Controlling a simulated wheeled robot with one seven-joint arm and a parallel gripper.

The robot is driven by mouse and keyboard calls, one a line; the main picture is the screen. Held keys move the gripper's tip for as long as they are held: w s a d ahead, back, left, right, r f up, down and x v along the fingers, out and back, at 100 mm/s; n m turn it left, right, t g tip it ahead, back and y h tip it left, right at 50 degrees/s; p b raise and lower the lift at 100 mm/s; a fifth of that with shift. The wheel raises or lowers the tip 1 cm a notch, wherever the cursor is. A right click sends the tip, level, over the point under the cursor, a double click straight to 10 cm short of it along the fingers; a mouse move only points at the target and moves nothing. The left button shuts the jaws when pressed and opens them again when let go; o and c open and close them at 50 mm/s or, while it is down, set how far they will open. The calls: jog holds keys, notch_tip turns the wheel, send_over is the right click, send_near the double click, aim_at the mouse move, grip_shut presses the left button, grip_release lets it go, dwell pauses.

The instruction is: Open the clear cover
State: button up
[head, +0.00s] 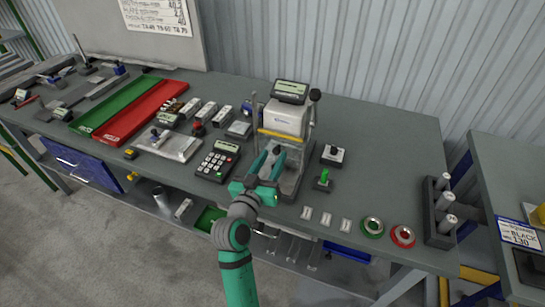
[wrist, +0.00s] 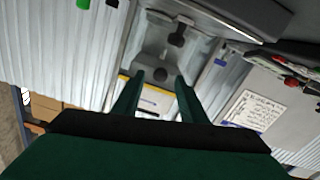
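The clear cover (head: 294,172) is a see-through shield on the front of the bench tester (head: 287,116), near the middle of the table. A yellow strip (head: 280,135) runs across at its upper part; the strip also shows in the wrist view (wrist: 148,113). The cover looks down, though its clear edges are hard to make out. My gripper (head: 268,160) is in front of the tester, below the yellow strip. Its two green fingers are apart with nothing between them, as the wrist view (wrist: 156,85) shows. I cannot tell whether a fingertip touches the cover.
A calculator (head: 217,160) lies left of the tester. A small green-knobbed device (head: 323,180) and a black-knobbed one (head: 333,154) stand right of it. Green and red rings (head: 403,236) and a dark rack of cylinders (head: 440,212) are farther right. Red and green trays (head: 145,112) lie left.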

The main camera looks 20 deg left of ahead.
jog(key=shift+w, duration=0.55)
